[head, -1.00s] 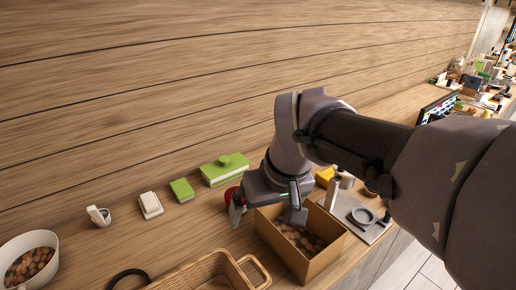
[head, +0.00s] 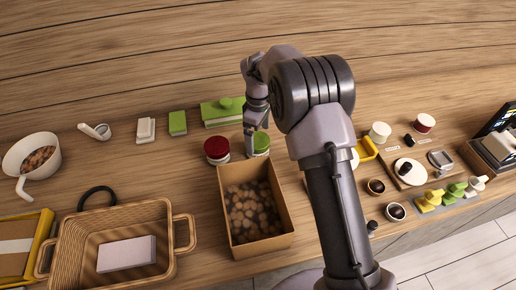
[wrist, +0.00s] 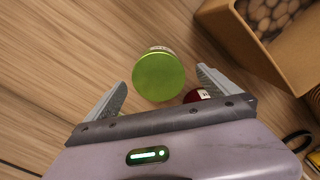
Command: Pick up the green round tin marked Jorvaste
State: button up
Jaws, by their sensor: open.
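A green round tin (head: 261,142) stands on the wooden counter just behind the cardboard box and right of a red-lidded tin (head: 217,149). In the wrist view the green tin (wrist: 158,76) shows its round green lid from above, with a pale label on its side too small to read. My gripper (wrist: 160,93) is open and empty. Its two fingers are on either side of the tin in the picture, apart from it. In the head view my gripper (head: 254,138) is at the tin and partly covers it. The red tin (wrist: 196,95) is partly hidden by the right finger.
The cardboard box (head: 228,210) of brown round pieces is close in front. A green box (head: 222,112) with a knob and a small green box (head: 178,123) stand behind. A wicker basket (head: 72,240) is front left. Cups and yellow and green items are right.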

jog(key=f, duration=0.2)
jog(key=f+b, duration=0.1)
jog(key=f, duration=0.1)
jog(key=f+b, duration=0.1)
jog(key=f, duration=0.2)
jog(key=shift+w+a+f, duration=0.1)
jog(key=shift+w, duration=0.2)
jog(key=shift+r, duration=0.2)
jog(key=c, duration=1.7)
